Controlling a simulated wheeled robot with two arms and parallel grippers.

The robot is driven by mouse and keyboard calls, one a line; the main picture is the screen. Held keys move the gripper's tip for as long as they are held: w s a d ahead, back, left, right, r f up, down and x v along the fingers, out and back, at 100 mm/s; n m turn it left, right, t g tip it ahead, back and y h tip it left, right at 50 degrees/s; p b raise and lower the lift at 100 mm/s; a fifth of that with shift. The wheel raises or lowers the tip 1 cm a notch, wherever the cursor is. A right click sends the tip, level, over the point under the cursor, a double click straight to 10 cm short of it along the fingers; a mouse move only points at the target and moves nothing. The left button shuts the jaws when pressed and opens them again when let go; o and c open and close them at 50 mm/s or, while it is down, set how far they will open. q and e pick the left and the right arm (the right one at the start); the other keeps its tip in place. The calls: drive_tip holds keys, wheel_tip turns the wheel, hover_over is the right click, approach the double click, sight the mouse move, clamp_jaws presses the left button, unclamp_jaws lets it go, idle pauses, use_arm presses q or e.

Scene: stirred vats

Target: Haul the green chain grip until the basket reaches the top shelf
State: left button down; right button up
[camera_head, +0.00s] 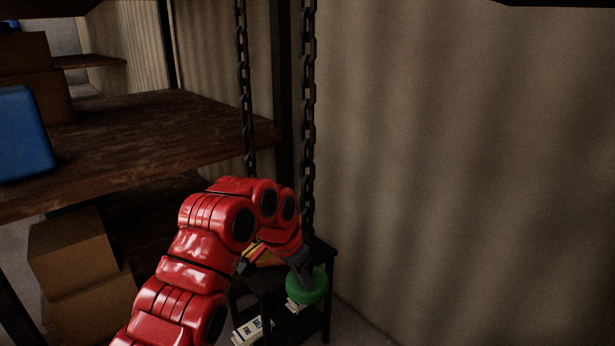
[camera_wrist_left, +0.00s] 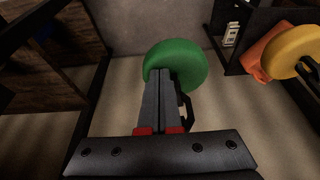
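The green chain grip (camera_head: 318,289) is a rounded green piece low beside a small black stand, at the right of my arm in the head view. It also shows in the left wrist view (camera_wrist_left: 188,58). My left gripper (camera_head: 303,268) reaches down to it. In the left wrist view the two fingers (camera_wrist_left: 166,76) lie close together with their tips against the green grip, and they look shut on it. I cannot make out the basket. My right gripper is not in view.
A wooden shelf (camera_head: 150,128) with a blue bin (camera_head: 23,135) stands left, with cardboard boxes (camera_head: 72,255) below. The black stand (camera_head: 328,258) holds small boxes. A yellow rounded piece (camera_wrist_left: 291,50) and an orange one (camera_wrist_left: 262,52) are nearby. A corrugated wall (camera_head: 470,160) fills the right.

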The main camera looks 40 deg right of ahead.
use_arm(q)
wheel_tip(320, 180, up, 7)
drive_tip(key=p, duration=0.4)
drive_tip(key=shift+r, duration=0.2)
drive_tip(key=shift+r+p, duration=0.1)
drive_tip(key=shift+p, duration=0.2)
idle(1.1)
wheel_tip(320, 180, up, 5)
drive_tip(key=p, duration=0.3)
drive_tip(key=shift+p, duration=0.3)
idle(0.3)
